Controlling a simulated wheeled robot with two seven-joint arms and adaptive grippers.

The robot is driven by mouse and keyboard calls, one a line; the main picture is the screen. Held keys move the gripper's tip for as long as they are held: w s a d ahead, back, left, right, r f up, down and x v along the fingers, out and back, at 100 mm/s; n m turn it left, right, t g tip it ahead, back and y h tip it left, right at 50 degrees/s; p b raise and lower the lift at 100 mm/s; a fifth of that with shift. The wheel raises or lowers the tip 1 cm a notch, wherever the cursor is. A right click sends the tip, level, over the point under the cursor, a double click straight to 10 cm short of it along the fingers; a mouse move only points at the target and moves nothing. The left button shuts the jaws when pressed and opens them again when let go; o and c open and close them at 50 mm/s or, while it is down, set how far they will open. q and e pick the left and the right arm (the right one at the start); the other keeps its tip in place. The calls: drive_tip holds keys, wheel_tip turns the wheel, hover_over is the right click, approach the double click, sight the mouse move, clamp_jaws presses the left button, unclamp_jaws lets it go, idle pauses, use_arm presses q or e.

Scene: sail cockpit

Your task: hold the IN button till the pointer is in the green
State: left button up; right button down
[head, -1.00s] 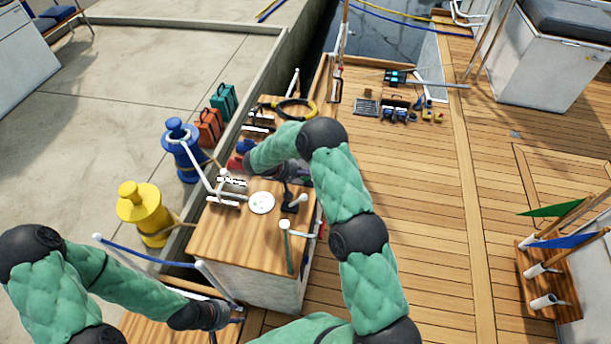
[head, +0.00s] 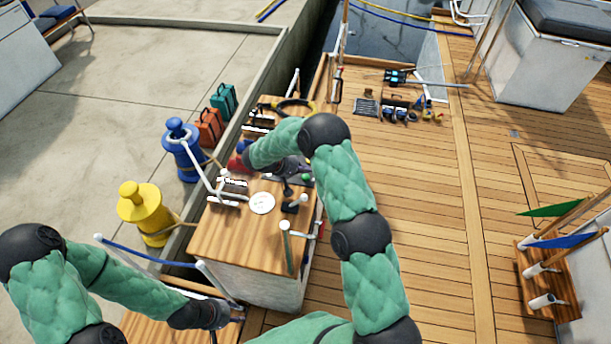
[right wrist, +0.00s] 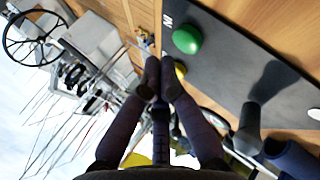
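A green domed button (right wrist: 187,40) sits on a dark panel (right wrist: 228,65) in the right wrist view, beside white lettering too cut off to read surely. It shows small in the head view (head: 307,178). A yellow button (right wrist: 180,69) is partly hidden behind my right fingers. My right gripper (right wrist: 160,66) has its fingertips together and empty, close to the buttons; I cannot tell whether they touch one. A white round dial (head: 262,203) lies on the wooden console top; its pointer is too small to read. My left gripper (head: 218,318) is low at left, its fingers unclear.
The wooden console (head: 225,236) carries white posts and a dark lever (head: 293,203). Blue (head: 182,150) and yellow (head: 142,208) bollards stand on the quay at left. Open deck lies right.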

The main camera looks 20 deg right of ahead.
sight(304, 177)
drive_tip(key=shift+r+p, duration=0.75)
drive_tip(key=shift+r, duration=1.55)
use_arm(q)
drive_tip(key=shift+r, duration=0.85)
drive_tip(key=shift+s, duration=0.1)
use_arm(e)
drive_tip(key=shift+s+f, duration=0.1)
